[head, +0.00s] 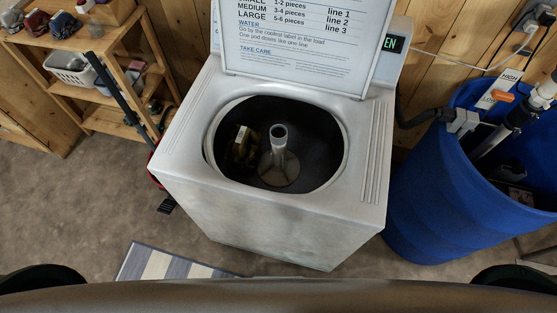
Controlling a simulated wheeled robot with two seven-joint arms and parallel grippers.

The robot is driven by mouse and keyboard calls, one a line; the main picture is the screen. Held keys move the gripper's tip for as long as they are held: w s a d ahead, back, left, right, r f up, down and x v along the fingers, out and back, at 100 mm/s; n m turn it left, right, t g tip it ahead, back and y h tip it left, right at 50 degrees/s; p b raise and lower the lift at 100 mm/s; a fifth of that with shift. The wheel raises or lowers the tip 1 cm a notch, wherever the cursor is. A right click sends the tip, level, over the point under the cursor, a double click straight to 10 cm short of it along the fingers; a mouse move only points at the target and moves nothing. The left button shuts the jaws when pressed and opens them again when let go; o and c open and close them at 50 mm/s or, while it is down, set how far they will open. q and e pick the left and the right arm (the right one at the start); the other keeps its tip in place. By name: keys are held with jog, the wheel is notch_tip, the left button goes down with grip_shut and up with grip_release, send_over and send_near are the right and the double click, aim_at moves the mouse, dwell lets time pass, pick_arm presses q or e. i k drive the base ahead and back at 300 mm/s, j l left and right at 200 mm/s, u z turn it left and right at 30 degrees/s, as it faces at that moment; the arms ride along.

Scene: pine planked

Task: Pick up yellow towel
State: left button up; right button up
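A crumpled dark yellow-green cloth, which looks like the yellow towel (241,147), lies inside the washing machine's drum at its left side, partly in shadow. The white top-loading washing machine (265,228) stands in the middle with its lid (300,45) raised. A grey agitator post (278,150) rises from the drum's centre, just right of the towel. Neither of my grippers shows in the head view.
A blue barrel (425,200) with pipes stands close to the machine's right. A wooden shelf (95,50) with a white basket (72,68) is at the upper left. A striped rug (165,264) lies in front.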

aim_at(243, 144)
jog(key=k+j+z, duration=0.25)
jog(key=z, duration=0.2)
jog(key=k+j+z, duration=0.3)
jog(key=z, duration=0.15)
jog(key=k+j, duration=0.05)
jog(key=j, duration=0.05)
